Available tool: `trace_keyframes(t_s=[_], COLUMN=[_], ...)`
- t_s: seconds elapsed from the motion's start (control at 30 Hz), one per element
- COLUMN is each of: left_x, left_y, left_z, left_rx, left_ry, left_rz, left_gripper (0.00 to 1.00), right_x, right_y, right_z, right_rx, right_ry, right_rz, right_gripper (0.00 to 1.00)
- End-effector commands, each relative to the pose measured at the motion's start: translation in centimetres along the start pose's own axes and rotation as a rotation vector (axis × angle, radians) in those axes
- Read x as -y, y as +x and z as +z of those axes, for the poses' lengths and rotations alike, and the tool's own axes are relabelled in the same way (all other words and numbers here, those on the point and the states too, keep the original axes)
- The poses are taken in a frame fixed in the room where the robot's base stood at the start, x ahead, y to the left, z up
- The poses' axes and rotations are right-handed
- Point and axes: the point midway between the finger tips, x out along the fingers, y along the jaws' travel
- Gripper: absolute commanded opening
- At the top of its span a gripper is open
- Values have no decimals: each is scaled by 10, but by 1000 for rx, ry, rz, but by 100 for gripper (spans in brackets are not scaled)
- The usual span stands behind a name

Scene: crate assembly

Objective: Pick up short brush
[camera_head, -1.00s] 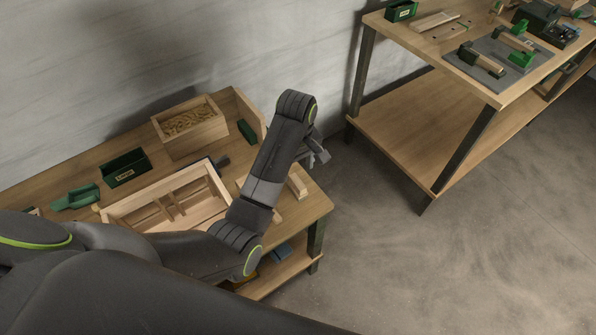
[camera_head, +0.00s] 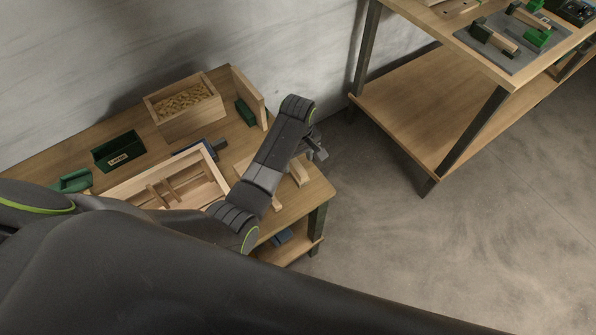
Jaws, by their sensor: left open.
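No item can be told for certain as the short brush. A pale wooden block-like piece (camera_head: 299,173) lies at the right end of the left table, partly behind my left forearm. A dark tool (camera_head: 214,145) with a blue-black part lies behind the open wooden crate (camera_head: 128,187). My left gripper (camera_head: 319,153) is open and seems empty, seen beyond the forearm above the table's right end. It is near the pale piece, with a gap between them in the picture. My right gripper is not in view.
On the left table (camera_head: 316,192) stand a wooden box of small pale pieces (camera_head: 186,121), a green bin (camera_head: 119,152), a green scoop (camera_head: 75,182), a small green box (camera_head: 245,112) and an upright board (camera_head: 249,95). A second table (camera_head: 470,50) stands at the right. Open floor lies between.

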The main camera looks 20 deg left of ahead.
Motion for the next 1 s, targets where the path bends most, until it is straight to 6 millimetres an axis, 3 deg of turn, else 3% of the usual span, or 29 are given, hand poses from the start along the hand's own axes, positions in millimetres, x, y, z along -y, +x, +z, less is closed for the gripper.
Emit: trace_keyframes(t_s=[0.27, 0.63, 0.97, 1.0], left_x=[0, 0, 0, 0], left_y=[17, 59, 63, 63], left_z=[0, -1, -1, -1], left_rx=[1, 1, 0, 0], left_ry=[0, 0, 0, 0], left_rz=[-1, -1, 1, 0], left_gripper=[58, 58, 58, 53], right_x=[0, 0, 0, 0], right_y=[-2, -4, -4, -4], right_z=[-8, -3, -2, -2], right_rx=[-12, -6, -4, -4], right_ry=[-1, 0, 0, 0], right_rz=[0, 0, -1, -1], right_gripper=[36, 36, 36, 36])
